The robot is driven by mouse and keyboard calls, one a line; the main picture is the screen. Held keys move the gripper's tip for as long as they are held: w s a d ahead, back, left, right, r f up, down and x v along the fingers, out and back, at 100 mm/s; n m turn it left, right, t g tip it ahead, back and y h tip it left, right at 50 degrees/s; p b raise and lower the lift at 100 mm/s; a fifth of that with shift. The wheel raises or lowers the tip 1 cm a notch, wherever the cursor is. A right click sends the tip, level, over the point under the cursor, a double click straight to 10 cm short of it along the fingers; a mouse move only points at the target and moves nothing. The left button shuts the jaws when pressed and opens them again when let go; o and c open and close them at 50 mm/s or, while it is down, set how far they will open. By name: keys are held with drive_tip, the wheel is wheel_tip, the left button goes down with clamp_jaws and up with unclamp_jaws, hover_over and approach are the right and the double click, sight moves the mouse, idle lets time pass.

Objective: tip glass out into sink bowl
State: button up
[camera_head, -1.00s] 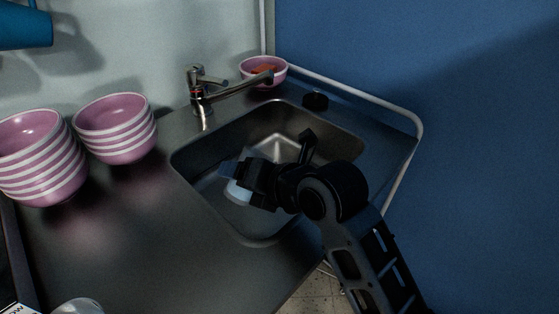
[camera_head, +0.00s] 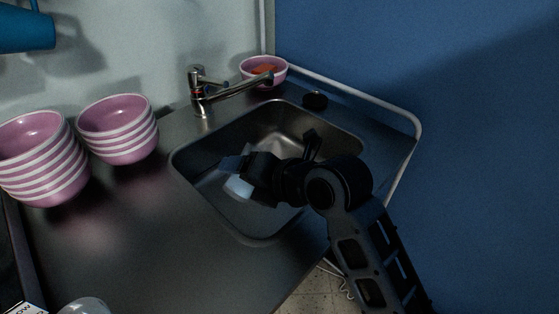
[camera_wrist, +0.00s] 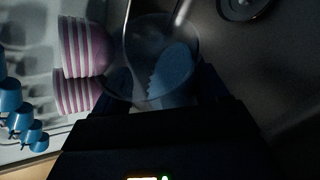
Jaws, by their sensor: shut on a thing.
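The sink bowl (camera_head: 283,119) is a steel basin in the counter, in the middle of the head view. My gripper (camera_head: 236,166) is over the left part of the basin and is shut on the glass (camera_head: 238,186). In the head view only a pale part of the glass shows below the fingers, and it looks tilted. In the wrist view the clear glass (camera_wrist: 160,50) stands out between the fingers, with a bluish patch in it. I cannot tell whether anything is in the glass or has come out of it.
A tap (camera_head: 228,92) reaches over the back of the basin. A pink bowl (camera_head: 263,70) with something orange in it stands behind. Stacks of pink bowls (camera_head: 117,128) (camera_head: 42,160) stand at left. A black round object (camera_head: 315,100) lies on the back rim. The counter (camera_head: 150,235) front is mostly clear.

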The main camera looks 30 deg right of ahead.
sight(242, 154)
drive_tip(key=shift+r+m+y+p, duration=1.1)
drive_tip(key=shift+y+p, duration=0.1)
drive_tip(key=shift+p, duration=0.65)
idle(0.9)
drive_tip(key=shift+w+d+r+m+y+b, duration=0.15)
drive_tip(key=shift+d+r+m+y+b, duration=0.1)
drive_tip(key=shift+d+b, duration=0.15)
drive_tip(key=shift+w+d+r+m+y+b, duration=0.1)
drive_tip(key=shift+d+m+y+b, duration=0.15)
drive_tip(key=shift+d+b, duration=0.1)
idle(0.7)
drive_tip(key=shift+d+r+m+y+b, duration=0.25)
drive_tip(key=shift+r+m+y+b, duration=0.3)
drive_tip(key=shift+b, duration=0.2)
idle(0.9)
